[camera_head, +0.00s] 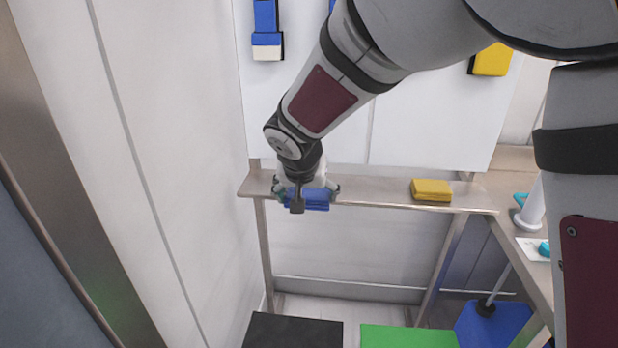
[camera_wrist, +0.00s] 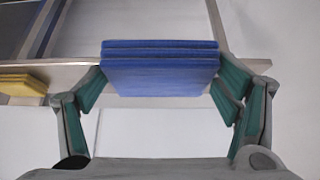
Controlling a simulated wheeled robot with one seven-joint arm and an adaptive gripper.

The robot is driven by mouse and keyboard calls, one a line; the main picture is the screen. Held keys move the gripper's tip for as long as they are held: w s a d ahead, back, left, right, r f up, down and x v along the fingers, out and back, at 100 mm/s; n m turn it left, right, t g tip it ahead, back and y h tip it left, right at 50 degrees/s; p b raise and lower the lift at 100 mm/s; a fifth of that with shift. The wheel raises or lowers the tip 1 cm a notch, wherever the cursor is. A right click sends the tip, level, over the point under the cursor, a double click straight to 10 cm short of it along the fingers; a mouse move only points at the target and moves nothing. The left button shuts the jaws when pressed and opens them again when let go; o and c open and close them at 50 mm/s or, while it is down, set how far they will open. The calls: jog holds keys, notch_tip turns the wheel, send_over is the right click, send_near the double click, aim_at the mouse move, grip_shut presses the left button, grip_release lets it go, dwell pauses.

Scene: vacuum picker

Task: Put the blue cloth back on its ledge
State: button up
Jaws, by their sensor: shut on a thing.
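The blue cloth (camera_wrist: 160,70) is a folded, layered block between the two green-padded fingers of my gripper (camera_wrist: 163,85) in the wrist view. My gripper (camera_head: 306,192) is shut on it. In the head view the blue cloth (camera_head: 312,199) shows at the left part of the metal ledge (camera_head: 380,191), partly hidden by my wrist. The ledge (camera_wrist: 70,72) also shows behind the cloth in the wrist view. I cannot tell whether the cloth touches the ledge.
A yellow cloth (camera_head: 431,190) lies on the ledge's right part. A white panel (camera_head: 440,120) with hanging blue and yellow tools stands behind. A side counter (camera_head: 520,235) with a white bottle is at right. A black mat (camera_head: 290,331) and a green one (camera_head: 405,337) lie below.

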jog(key=w+a, duration=0.1)
jog(key=w, duration=0.3)
jog(key=w+a+f, duration=0.1)
jog(key=w, duration=0.4)
jog(key=w+a, duration=0.1)
jog(key=w, duration=0.4)
jog(key=shift+w+f+p, duration=0.2)
jog(key=shift+f+p, duration=0.05)
jog(key=shift+p, duration=0.1)
jog(key=shift+w+f, duration=0.1)
jog(key=shift+f, duration=1.65)
jog(key=shift+f, duration=0.15)
jog(key=o, duration=1)
jog(key=shift+o, duration=0.2)
